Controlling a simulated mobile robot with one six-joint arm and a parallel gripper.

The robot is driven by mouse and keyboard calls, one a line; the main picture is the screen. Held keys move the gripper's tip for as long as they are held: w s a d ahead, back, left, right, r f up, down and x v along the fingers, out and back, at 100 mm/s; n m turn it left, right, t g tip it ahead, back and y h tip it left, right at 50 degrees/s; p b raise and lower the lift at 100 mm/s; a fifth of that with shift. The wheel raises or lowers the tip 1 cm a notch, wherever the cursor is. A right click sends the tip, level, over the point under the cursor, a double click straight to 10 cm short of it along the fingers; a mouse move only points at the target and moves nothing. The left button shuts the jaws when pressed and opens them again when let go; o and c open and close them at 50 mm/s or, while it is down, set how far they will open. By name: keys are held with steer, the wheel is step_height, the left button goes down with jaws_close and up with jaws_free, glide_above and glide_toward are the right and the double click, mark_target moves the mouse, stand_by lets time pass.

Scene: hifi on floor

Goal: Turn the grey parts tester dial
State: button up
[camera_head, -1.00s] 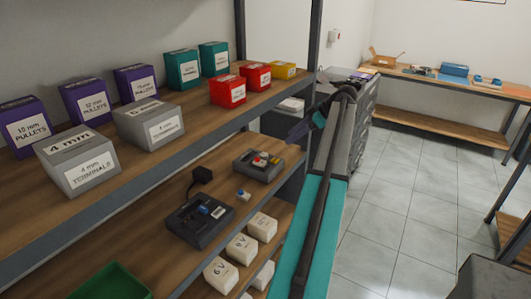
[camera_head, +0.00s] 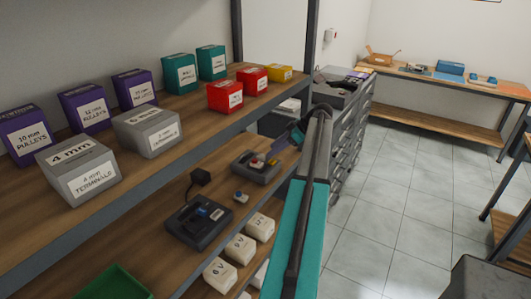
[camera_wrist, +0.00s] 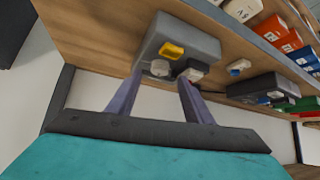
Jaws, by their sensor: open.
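The grey parts tester (camera_head: 262,175) is a small grey box on the lower wooden shelf, with red and white parts on its top. In the wrist view the tester (camera_wrist: 205,42) shows a yellow part (camera_wrist: 172,50), a round pale grey dial (camera_wrist: 160,68) and a dark knob with red by it (camera_wrist: 194,72). My gripper (camera_wrist: 161,78) is open, with its two fingers pointing at the tester and the dial between the tips in the picture. Contact cannot be told. In the head view my gripper (camera_head: 291,138) is at the right of the tester.
A dark device with a blue switch (camera_head: 199,222) and a small blue-topped piece (camera_head: 240,197) share the shelf. The upper shelf (camera_head: 190,130) holds labelled boxes and overhangs the tester. Open floor (camera_head: 390,215) lies right.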

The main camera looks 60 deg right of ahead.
mark_target(263, 156)
steer(key=shift+p+x, duration=0.75)
steer(key=shift+x, duration=2)
steer(key=c, duration=1.1)
steer(key=shift+o, duration=0.2)
